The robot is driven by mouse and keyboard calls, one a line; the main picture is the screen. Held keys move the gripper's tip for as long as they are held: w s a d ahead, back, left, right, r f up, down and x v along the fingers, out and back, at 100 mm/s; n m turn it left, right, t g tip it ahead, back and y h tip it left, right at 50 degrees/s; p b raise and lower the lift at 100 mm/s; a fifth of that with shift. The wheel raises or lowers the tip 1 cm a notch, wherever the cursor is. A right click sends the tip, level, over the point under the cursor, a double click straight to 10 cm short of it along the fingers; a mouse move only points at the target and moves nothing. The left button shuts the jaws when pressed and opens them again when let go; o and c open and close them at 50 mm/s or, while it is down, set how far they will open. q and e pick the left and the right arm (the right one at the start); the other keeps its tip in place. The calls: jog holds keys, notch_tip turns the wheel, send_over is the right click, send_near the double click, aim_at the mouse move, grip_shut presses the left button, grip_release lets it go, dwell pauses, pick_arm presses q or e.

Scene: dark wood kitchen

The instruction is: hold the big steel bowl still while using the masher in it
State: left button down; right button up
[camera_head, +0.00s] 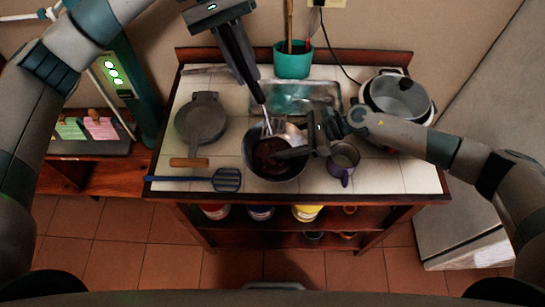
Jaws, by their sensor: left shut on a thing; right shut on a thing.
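The big steel bowl (250,165) stands at the front middle of the tiled counter, with dark brown contents inside. My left gripper (258,98) is above the bowl, shut on the upper part of the masher. The masher's thin metal shaft (267,122) runs down into the bowl; its lower end is hard to make out. My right gripper (292,153) comes in from the right and is shut on the right side of the bowl's rim. Its dark fingers cover part of the rim and the contents.
A grey pan (202,120) lies left of the bowl, with a blue slotted turner (227,180) at the front edge.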

jog(key=shift+s+d+f, duration=0.15)
jog(key=shift+s+f, duration=0.05)
jog(key=shift+f, duration=0.25)
pick_arm(q)
jog(key=shift+r, duration=1.95)
pick_arm(e)
jog(key=o, duration=0.9)
pick_arm(q)
jog(key=shift+w+f, duration=0.1)
jog(key=shift+w, duration=0.05)
pick_arm(e)
jog(key=shift+w, duration=0.1)
pick_arm(q)
jog(key=shift+a, duration=0.1)
pick_arm(e)
jog(key=shift+d+r, duration=0.35)
jog(key=shift+d, duration=0.15)
jog(key=v, duration=1.1)
jog(key=shift+w+a+r, duration=0.1)
jog(key=shift+w+r, duration=0.05)
jog(key=shift+r, duration=0.05)
